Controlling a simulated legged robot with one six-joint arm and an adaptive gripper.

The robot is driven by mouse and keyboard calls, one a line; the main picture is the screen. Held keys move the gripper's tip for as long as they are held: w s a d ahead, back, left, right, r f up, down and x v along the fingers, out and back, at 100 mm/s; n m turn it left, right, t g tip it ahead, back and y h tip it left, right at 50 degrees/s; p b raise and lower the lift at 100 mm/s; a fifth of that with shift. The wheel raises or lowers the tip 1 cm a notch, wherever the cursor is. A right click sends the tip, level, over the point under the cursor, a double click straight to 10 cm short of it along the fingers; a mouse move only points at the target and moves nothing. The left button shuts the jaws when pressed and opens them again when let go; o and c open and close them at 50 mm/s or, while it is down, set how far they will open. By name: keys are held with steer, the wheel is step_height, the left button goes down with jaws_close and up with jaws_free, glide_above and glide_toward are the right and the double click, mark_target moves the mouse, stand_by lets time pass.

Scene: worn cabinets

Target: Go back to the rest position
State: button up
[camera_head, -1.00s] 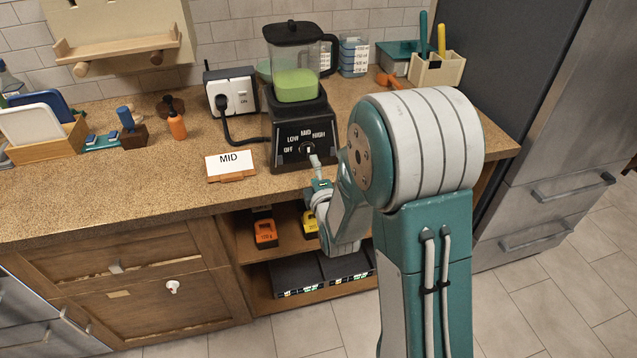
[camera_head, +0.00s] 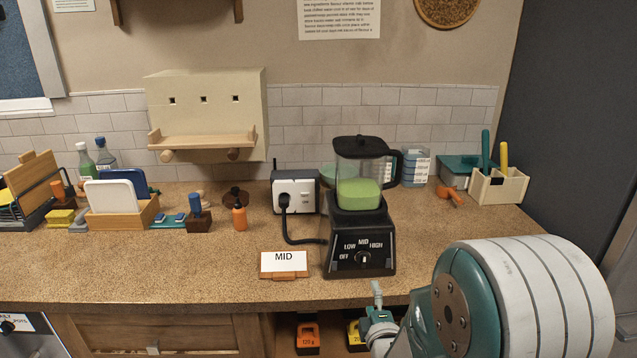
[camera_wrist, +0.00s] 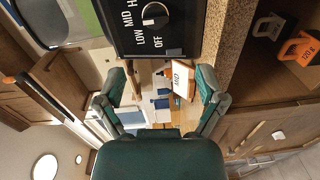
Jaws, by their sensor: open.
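A black blender (camera_head: 360,205) with green liquid in its jug stands on the counter. The pointer of its dial (camera_head: 363,257) points up at MID in the head view. The dial (camera_wrist: 154,17) also shows in the wrist view, apart from my gripper. My gripper (camera_wrist: 160,88) is open and empty, its two teal fingers spread. In the head view only part of my gripper (camera_head: 377,300) shows, below and in front of the blender at the counter's front edge. The rest is hidden behind my arm or below the picture.
A card reading MID (camera_head: 284,263) stands left of the blender. A socket box (camera_head: 296,192) with a black cable is behind it. Orange (camera_head: 308,335) and yellow weights sit on the shelf under the counter edge (camera_head: 200,302). A utensil caddy (camera_head: 497,187) stands at right.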

steer(key=s+r+m+g, duration=0.3)
steer(key=s+m+g, duration=0.1)
steer(key=s, duration=0.4)
steer(key=s+r+m+g, duration=0.4)
steer(key=s+m, duration=0.3)
steer(key=s, duration=0.1)
steer(key=s+r+m+g, duration=0.3)
steer(key=s+m, duration=0.3)
steer(key=s, duration=0.3)
steer(key=shift+d+r+g, duration=0.15)
steer(key=shift+r+g, duration=0.25)
